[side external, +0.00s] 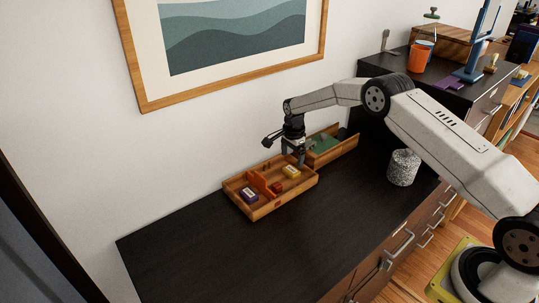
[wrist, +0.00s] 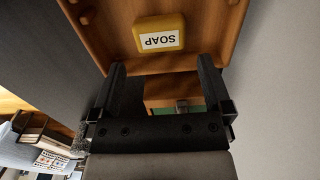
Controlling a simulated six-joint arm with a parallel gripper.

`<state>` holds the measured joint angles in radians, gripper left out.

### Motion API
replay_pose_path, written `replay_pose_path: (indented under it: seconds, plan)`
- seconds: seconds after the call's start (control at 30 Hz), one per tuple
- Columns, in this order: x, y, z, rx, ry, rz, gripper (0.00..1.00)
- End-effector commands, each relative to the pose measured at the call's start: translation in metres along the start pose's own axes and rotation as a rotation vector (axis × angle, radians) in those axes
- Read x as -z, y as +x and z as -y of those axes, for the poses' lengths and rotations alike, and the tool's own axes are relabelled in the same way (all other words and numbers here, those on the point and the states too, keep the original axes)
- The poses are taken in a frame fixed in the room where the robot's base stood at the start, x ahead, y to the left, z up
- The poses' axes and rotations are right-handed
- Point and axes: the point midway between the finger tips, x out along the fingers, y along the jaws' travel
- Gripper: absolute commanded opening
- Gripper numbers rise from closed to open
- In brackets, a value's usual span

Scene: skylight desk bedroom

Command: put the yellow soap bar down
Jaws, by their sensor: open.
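The yellow soap bar (wrist: 159,33) lies in a wooden tray, its white SOAP label facing up and upside down in the wrist view. In the side view the yellow soap bar (side external: 291,171) rests in the right-hand part of the wooden tray (side external: 264,212), near its back wall. My gripper (wrist: 161,70) is open, with its two dark fingers apart and nothing between them. In the side view my gripper (side external: 300,161) is above the tray's right end, close to the soap. The fingers appear clear of the bar.
A speckled cylinder (side external: 403,168) stands to the right. The dark desktop in front is clear.

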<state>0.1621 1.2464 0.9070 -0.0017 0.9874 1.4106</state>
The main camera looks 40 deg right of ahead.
Motion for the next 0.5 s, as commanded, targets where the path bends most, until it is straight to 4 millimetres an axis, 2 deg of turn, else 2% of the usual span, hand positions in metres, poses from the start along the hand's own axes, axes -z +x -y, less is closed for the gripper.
replay_pose_path:
  seconds: [0.2,0.5]
  plan:
    - [0.000,-0.036,0.001,0.003,0.000,0.000,1.00]
    - [0.000,-0.063,0.000,0.001,0.000,0.000,1.00]
